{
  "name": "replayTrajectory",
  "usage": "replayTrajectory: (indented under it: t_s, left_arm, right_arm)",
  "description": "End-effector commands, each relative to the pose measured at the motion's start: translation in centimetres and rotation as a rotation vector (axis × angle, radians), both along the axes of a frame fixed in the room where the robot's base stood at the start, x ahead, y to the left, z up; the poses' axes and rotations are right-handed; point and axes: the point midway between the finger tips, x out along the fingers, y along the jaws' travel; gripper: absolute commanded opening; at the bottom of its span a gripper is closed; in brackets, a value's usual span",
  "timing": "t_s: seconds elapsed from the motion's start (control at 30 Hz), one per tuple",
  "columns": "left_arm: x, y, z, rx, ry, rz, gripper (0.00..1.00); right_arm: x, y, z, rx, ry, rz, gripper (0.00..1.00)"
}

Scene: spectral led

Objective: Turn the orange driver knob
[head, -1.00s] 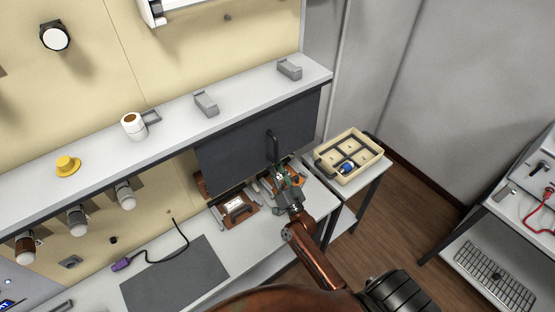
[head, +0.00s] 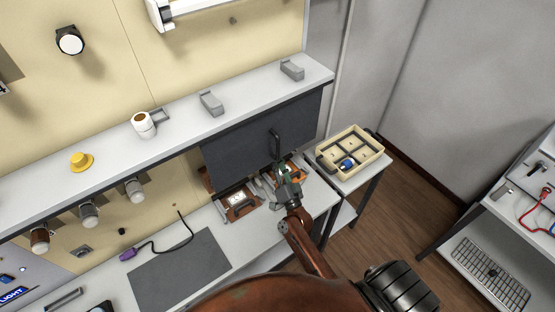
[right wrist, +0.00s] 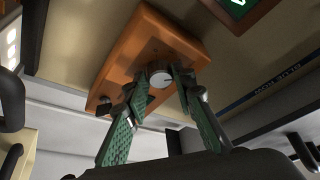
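The orange driver (right wrist: 137,51) is a box with a round, grey-faced knob (right wrist: 161,78) on its face in the right wrist view. My right gripper (right wrist: 160,76) has one green-padded finger on each side of the knob, the tips close against its sides. In the head view my right gripper (head: 283,174) reaches under the shelf to the orange unit (head: 297,168), hiding much of it and its knob. My left gripper is out of view.
A second orange-brown unit (head: 239,204) stands left of my right gripper. A dark panel (head: 240,148) hangs from the shelf (head: 190,118) just above. A beige compartment tray (head: 375,161) holding a blue object stands on the right. A dark mat (head: 180,275) lies on the bench.

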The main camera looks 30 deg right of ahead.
Motion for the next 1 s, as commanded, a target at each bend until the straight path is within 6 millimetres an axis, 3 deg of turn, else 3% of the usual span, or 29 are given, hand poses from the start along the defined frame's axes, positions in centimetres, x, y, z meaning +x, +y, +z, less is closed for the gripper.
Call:
replayTrajectory:
  t_s: [0.2, 0.57, 1.0]
  left_arm:
    - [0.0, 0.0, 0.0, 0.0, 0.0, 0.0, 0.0]
    - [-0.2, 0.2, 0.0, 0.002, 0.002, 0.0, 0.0]
    - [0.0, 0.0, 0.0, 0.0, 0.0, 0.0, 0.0]
  right_arm:
    - [0.0, 0.0, 0.0, -0.001, 0.001, 0.0, 0.4]
    - [-0.5, 0.1, -0.3, -0.001, 0.002, 0.0, 0.4]
    - [-8.3, 1.5, -2.8, 0.0, 0.004, 0.0, 0.4]
